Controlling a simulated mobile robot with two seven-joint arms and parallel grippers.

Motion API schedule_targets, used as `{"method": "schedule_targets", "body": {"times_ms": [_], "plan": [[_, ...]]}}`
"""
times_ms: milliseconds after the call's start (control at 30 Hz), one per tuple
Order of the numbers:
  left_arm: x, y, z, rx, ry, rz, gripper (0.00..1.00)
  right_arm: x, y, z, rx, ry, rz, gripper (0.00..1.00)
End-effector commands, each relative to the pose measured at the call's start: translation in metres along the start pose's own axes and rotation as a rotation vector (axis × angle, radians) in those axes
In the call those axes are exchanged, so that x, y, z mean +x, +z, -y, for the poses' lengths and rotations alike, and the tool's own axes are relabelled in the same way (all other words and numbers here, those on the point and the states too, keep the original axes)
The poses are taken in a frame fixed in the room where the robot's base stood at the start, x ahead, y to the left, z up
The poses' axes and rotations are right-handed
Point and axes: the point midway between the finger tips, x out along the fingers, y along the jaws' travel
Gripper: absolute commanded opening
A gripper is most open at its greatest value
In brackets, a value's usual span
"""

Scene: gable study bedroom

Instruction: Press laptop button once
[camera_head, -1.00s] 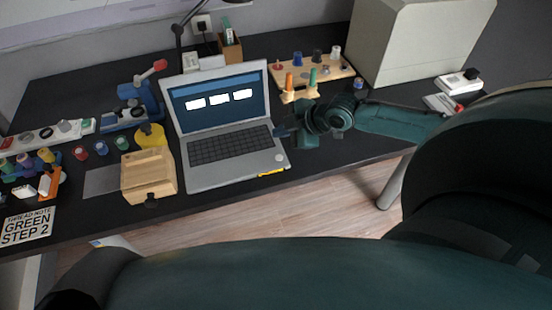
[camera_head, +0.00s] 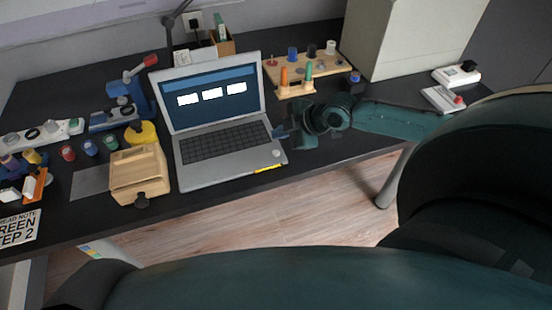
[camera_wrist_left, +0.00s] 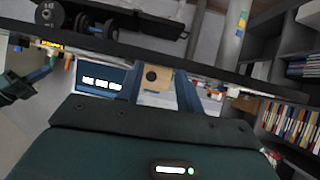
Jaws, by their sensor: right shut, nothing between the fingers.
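The grey laptop (camera_head: 225,166) stands open on the black desk, its blue screen showing three white boxes. A small round light button (camera_head: 277,153) lies at the right front of its keyboard deck. My right gripper (camera_head: 281,133) is shut and empty, by the laptop's right edge, just behind the button in the picture. Whether it touches the laptop I cannot tell. My left gripper (camera_wrist_left: 158,90) shows only in the left wrist view, its two fingers apart with nothing between them; the laptop screen (camera_wrist_left: 100,82) shows beyond them.
A wooden box (camera_head: 138,178) stands left of the laptop, by a yellow round object (camera_head: 146,132) and a blue device (camera_head: 139,97). A wooden peg board (camera_head: 333,75) lies behind my right gripper. A large beige case (camera_head: 407,40) stands at the back right.

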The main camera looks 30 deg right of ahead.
Motion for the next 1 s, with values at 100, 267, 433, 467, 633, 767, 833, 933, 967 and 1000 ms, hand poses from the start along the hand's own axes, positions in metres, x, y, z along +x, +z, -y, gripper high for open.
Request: {"method": "schedule_targets", "body": {"times_ms": [100,267,433,467,633,767,833,933,967,1000], "plan": [[0.008,0.008,-0.005,-0.004,0.018,-0.026,0.36,0.017,0.012,0.012,0.000,0.001,-0.001,0.00],[0.008,0.006,-0.008,-0.021,0.032,-0.040,0.36,0.025,0.018,0.018,0.000,0.000,-0.001,0.00],[0.010,0.009,-0.007,-0.031,0.032,-0.040,0.36,0.030,0.021,0.021,0.000,0.001,-0.001,0.00],[0.010,0.009,-0.006,-0.032,0.031,-0.040,0.36,0.030,0.021,0.021,-0.001,0.001,-0.001,0.00],[0.009,0.008,-0.004,-0.036,0.026,-0.042,0.36,0.030,0.021,0.021,0.000,0.001,-0.001,0.00],[0.010,0.007,-0.004,-0.042,0.023,-0.044,0.36,0.030,0.021,0.021,0.000,0.001,-0.001,0.00],[0.010,0.006,-0.004,-0.045,0.022,-0.046,0.36,0.030,0.021,0.021,0.000,0.001,-0.001,0.00],[0.010,0.006,-0.004,-0.047,0.021,-0.046,0.36,0.030,0.021,0.021,0.000,0.001,-0.001,0.00],[0.010,0.006,-0.004,-0.047,0.021,-0.046,0.36,0.030,0.021,0.021,0.000,0.001,-0.001,0.00],[0.010,0.006,-0.004,-0.047,0.021,-0.046,0.36,0.030,0.021,0.021,0.000,0.001,-0.001,0.00]]}}
